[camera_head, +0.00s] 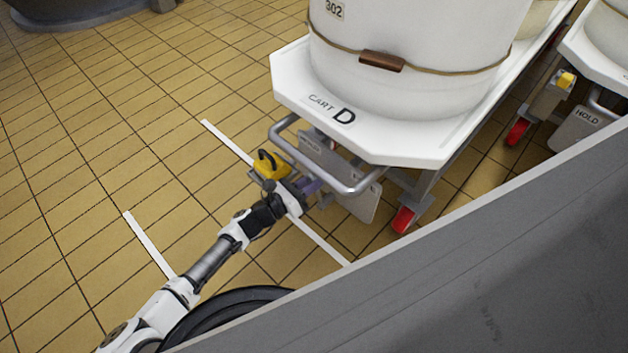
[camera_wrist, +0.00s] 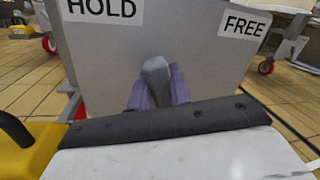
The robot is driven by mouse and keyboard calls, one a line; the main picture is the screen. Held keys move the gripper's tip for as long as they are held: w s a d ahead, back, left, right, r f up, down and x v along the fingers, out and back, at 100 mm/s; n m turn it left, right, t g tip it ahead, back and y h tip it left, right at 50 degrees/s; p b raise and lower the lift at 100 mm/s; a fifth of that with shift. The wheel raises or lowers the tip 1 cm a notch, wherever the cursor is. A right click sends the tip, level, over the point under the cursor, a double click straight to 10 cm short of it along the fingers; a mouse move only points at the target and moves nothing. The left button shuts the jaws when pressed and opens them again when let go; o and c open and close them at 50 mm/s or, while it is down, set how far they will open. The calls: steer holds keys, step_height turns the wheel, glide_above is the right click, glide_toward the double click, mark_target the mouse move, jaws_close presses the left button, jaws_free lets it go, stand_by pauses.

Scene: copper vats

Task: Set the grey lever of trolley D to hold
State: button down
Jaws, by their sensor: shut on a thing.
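Trolley D (camera_head: 420,135) has a white deck marked "CART D". A grey plate (camera_head: 355,193) hangs under its near end; in the wrist view the plate (camera_wrist: 200,50) reads HOLD at upper left and FREE at upper right. The grey lever (camera_wrist: 156,70) stands in front of the plate, between the two labels. My gripper (camera_wrist: 157,93) has its purple fingers on both sides of the lever, shut on it. In the head view my gripper (camera_head: 308,186) is at the plate below the deck; the lever is hidden there.
A yellow block with a black handle (camera_head: 268,168) is close beside my gripper. A grey tube rail (camera_head: 325,175) loops out from the trolley's end. A white tub (camera_head: 410,60) stands on the deck. A red wheel (camera_head: 403,220) is right of the plate. Tiled floor lies open at left.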

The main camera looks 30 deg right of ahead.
steer(key=c, duration=1.3)
jaws_free()
steer(key=shift+s, duration=0.1)
